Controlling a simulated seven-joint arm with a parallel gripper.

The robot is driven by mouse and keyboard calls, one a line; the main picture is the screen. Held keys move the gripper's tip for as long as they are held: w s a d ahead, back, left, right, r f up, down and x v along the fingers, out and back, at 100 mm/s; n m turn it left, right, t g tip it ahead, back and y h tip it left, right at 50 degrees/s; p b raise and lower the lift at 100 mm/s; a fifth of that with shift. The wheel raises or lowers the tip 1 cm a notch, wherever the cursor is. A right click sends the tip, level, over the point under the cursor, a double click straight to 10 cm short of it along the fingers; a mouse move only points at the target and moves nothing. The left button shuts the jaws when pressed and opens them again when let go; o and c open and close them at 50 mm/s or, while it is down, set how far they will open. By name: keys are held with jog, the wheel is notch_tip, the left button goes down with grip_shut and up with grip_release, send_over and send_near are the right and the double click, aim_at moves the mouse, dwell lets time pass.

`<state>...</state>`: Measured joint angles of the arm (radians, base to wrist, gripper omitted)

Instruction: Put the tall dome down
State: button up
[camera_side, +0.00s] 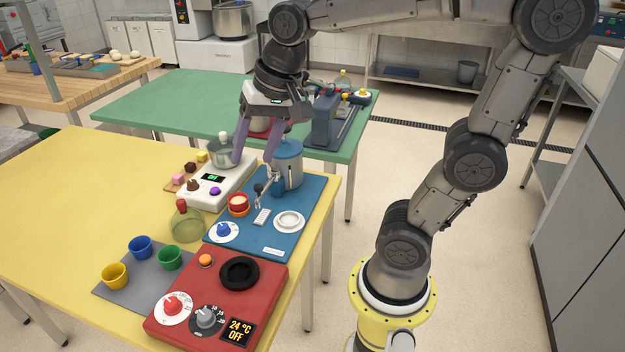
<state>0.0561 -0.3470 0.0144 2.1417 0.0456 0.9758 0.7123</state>
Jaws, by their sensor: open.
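Two domes show, and I cannot tell which one the task calls tall. A clear greenish dome with a red knob (187,226) stands on the yellow table, left of the blue board. A grey, see-through dome with a pale knob (221,155) sits at the white device with a green display (217,192). My gripper (252,161) is open, its two purple fingers pointing down. The left finger is beside or in front of the grey dome's right side; contact is unclear. The right finger is near the blue pot (288,166). Nothing shows between the fingers.
A blue board (284,246) carries a white dish (289,221), a red cup (239,203) and a blue dial (223,231). A red panel (215,294) and a grey mat with coloured cups (112,291) lie in front. The yellow table's left side is clear.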

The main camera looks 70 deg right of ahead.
jog(key=s+f+n+t, duration=0.1)
jog(key=s+f+n, duration=0.3)
jog(key=s+n, duration=0.5)
jog(key=shift+s+a, duration=0.35)
jog(key=shift+s, duration=0.45)
